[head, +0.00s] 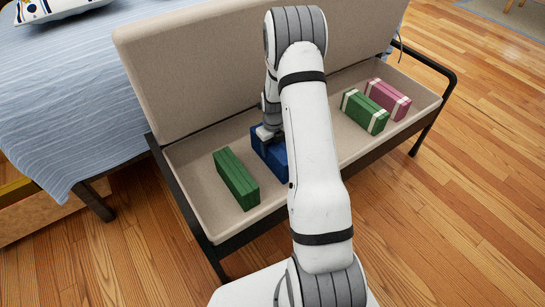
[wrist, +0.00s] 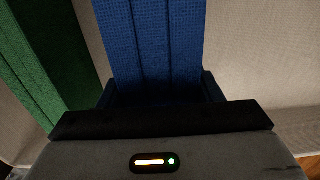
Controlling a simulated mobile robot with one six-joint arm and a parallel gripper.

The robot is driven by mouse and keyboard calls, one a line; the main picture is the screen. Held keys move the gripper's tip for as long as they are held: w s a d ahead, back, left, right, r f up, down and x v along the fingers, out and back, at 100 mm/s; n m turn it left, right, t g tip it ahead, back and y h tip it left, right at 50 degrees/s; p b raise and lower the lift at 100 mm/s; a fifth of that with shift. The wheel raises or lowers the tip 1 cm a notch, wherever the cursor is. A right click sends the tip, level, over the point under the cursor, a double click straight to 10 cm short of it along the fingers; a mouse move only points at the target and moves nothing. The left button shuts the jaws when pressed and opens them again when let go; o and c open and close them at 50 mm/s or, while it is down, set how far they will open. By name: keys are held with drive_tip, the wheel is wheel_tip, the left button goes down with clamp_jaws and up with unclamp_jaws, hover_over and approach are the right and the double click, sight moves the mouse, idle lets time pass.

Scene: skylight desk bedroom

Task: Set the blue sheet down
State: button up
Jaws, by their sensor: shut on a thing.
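The blue sheet (head: 270,152) is a folded blue block inside the open storage bench (head: 213,137), partly hidden behind my arm. My gripper (head: 266,132) is over its top and shut on it. In the wrist view the blue sheet (wrist: 152,45) runs up from between the dark fingers of my gripper (wrist: 160,92). The sheet is at or close to the bench floor; I cannot tell whether it touches. A green folded bundle (head: 236,179) stands to its left, and its side also shows in the wrist view (wrist: 50,60).
A green bundle with white straps (head: 365,111) and a pink bundle with white straps (head: 387,99) lie in the right part of the bench. The raised lid (head: 195,65) stands behind. A bed (head: 60,100) is at left. Bench floor is bare between the blue sheet and strapped bundles.

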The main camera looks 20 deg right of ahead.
drive_tip(key=shift+f+b, duration=0.6)
drive_tip(key=shift+f, duration=1.25)
drive_tip(key=shift+f, duration=0.2)
drive_tip(key=o, duration=1.3)
